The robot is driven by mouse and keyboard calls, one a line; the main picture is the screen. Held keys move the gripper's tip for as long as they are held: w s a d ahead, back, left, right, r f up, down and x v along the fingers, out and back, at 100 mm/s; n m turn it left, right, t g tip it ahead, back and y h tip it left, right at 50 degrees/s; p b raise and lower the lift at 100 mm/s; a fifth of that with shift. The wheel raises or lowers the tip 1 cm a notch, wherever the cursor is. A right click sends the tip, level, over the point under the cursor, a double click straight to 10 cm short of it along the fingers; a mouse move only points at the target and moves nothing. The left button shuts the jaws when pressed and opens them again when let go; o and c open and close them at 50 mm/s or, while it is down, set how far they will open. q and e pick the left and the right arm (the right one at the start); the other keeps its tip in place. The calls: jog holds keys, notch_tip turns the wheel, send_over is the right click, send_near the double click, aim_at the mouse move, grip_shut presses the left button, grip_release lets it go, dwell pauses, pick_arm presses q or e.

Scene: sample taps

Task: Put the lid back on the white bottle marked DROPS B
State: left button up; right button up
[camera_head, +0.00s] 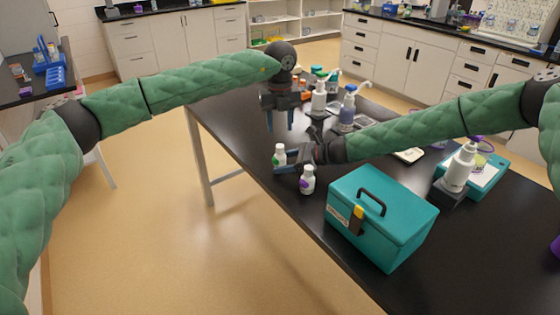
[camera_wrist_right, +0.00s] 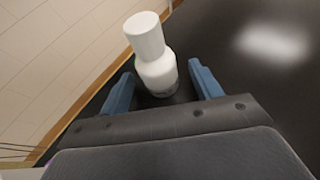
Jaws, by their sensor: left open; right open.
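Two small white bottles stand upright near the table's left edge. One has a green label (camera_head: 279,156); the other has a purple label (camera_head: 307,181). The lettering is too small to read, so I cannot tell which is DROPS B. My right gripper (camera_head: 282,161) is open and level, its blue fingers reaching toward the green-labelled bottle. In the right wrist view a white bottle with a wide white top (camera_wrist_right: 157,66) stands between or just beyond the open fingers (camera_wrist_right: 163,85). My left gripper (camera_head: 280,123) is open, pointing down above and behind the green-labelled bottle. I see no separate loose lid.
A teal case (camera_head: 382,218) with a dark handle stands right of the small bottles. A white pump bottle (camera_head: 319,96) and a blue-labelled bottle (camera_head: 348,110) stand behind. Another pump bottle (camera_head: 459,168) stands by a teal tray (camera_head: 487,178). The table edge is close.

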jog(key=shift+x, duration=0.9)
jog(key=shift+c, duration=0.2)
grip_shut()
pick_arm(q)
jog(key=shift+s+d+f, duration=0.25)
jog(key=shift+f, duration=0.35)
jog(key=shift+d+f, duration=0.1)
jog(key=shift+d, duration=0.2)
jog(key=shift+w+a+r+m, duration=0.1)
jog(key=shift+w+r+m, duration=0.25)
jog(key=shift+r+m, duration=0.3)
jog(key=shift+a+m, duration=0.2)
jog(key=shift+m, duration=0.35)
jog(key=shift+a+r+m, duration=0.1)
jog(key=shift+a+m, duration=0.15)
jog(key=shift+m, duration=0.75)
